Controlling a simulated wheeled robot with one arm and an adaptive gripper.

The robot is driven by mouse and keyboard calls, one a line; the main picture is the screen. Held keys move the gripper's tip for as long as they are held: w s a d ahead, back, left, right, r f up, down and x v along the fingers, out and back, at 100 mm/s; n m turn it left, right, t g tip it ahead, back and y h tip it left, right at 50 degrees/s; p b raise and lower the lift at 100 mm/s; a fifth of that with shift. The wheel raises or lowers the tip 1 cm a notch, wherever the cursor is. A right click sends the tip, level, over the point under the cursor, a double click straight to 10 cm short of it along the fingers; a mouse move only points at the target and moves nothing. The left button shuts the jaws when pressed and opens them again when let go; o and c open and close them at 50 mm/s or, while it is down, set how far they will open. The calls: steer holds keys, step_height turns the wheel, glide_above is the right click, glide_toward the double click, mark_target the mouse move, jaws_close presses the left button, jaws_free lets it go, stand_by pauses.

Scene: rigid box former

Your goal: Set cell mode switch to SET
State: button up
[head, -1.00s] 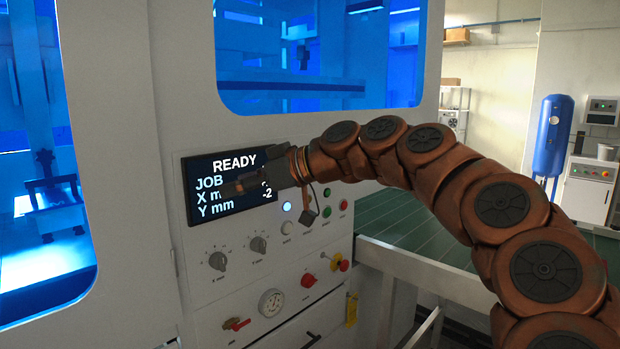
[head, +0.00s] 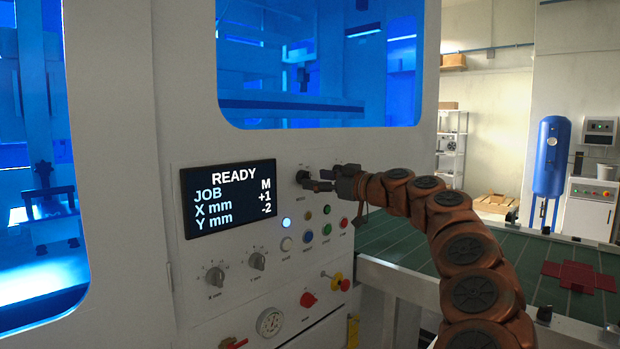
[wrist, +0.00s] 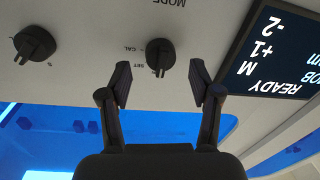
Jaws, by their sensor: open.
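The cell mode switch is a black rotary knob (wrist: 160,57) on the white panel, with MODE, CAL and SET lettering upside down around it in the wrist view. In the head view the knob (head: 303,177) is right of the display, partly behind my fingers. My gripper (wrist: 161,82) is open, its fingers on either side of the knob in the wrist view. The fingertips look just short of the knob, and contact cannot be told. In the head view my gripper (head: 315,183) reaches in from the right. Which position the knob points at is unclear.
A second black knob (wrist: 34,44) is nearby. The display (head: 228,199) reads READY, JOB M, X +1, Y -2. Lit and coloured buttons (head: 308,237), two lower dials (head: 257,261) and a red knob (head: 308,299) are below. A green table (head: 400,240) lies at right.

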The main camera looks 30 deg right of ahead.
steer(key=shift+x, duration=1.4)
steer(key=c, duration=1.1)
